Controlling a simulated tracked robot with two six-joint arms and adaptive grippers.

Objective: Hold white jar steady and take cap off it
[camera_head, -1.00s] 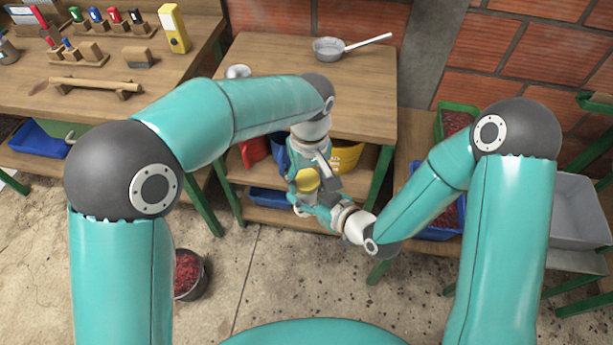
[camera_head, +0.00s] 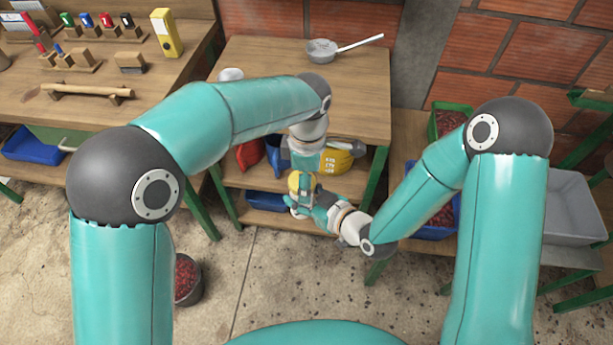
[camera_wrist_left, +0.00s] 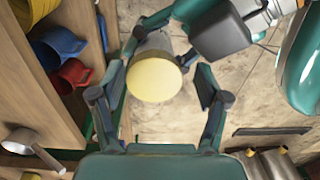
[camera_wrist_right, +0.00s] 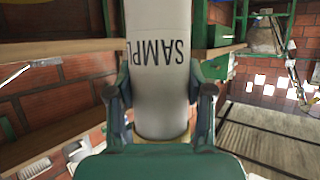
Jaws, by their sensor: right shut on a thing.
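The white jar shows in the right wrist view (camera_wrist_right: 160,50) with dark "SAMPL" lettering on its side. Its yellow cap (camera_wrist_left: 155,81) is on it and faces my left wrist camera; a bit of the cap also shows in the head view (camera_head: 293,181). My right gripper (camera_wrist_right: 160,95) is shut on the jar's body, one finger on each side. My left gripper (camera_wrist_left: 163,90) is open, its fingers on either side of the cap, with a clear gap at the right finger. Contact at the left finger cannot be told. Most of the jar is hidden in the head view.
A wooden table (camera_head: 300,80) with a lower shelf stands behind the grippers, bearing a metal pan (camera_head: 322,50). Red and blue jugs (camera_wrist_left: 70,75) and a yellow container (camera_head: 338,162) sit on its shelf. A bucket of red berries (camera_head: 186,278) stands on the open floor.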

